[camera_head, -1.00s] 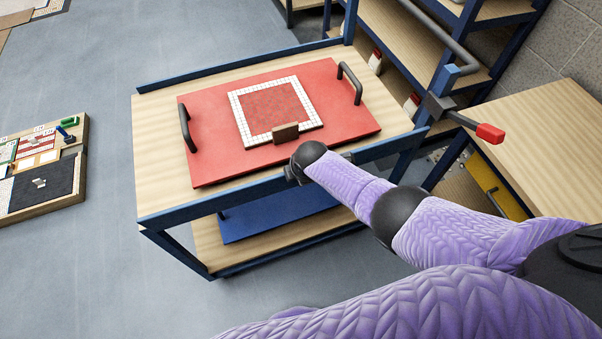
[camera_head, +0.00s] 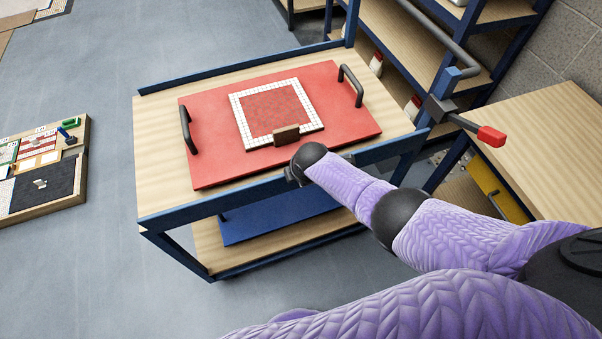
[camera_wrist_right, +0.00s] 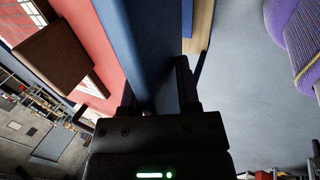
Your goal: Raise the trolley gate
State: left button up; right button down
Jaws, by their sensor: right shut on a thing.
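The trolley gate (camera_head: 240,197) is the blue bar along the near long side of the trolley (camera_head: 160,130). It runs beside the wooden top's near edge. My right gripper (camera_head: 293,172) is at the middle of this bar, mostly hidden behind my dark wrist. In the right wrist view, the blue bar (camera_wrist_right: 153,40) passes between the two fingers of my right gripper (camera_wrist_right: 156,85), which is shut on it. My left gripper is not in view.
A red tray (camera_head: 210,150) with two dark handles lies on the trolley top, carrying a white-bordered mosaic panel (camera_head: 240,112) with a brown block (camera_head: 286,134). A blue board (camera_head: 270,215) lies on the lower shelf. A red-ended lever (camera_head: 490,136) juts out at right.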

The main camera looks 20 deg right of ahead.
jog(key=shift+w+a+r, duration=0.1)
jog(key=shift+w+r, duration=0.15)
jog(key=shift+w, duration=0.05)
dwell(0.6)
jog(key=c, duration=0.6)
grip_release()
jog(key=shift+w+f, duration=0.1)
jog(key=shift+c, duration=0.2)
jog(key=shift+w+f, duration=0.1)
jog(key=shift+s+f, duration=0.1)
jog(key=shift+s, duration=0.1)
jog(key=p+v, duration=0.8)
jog(key=v, duration=0.2)
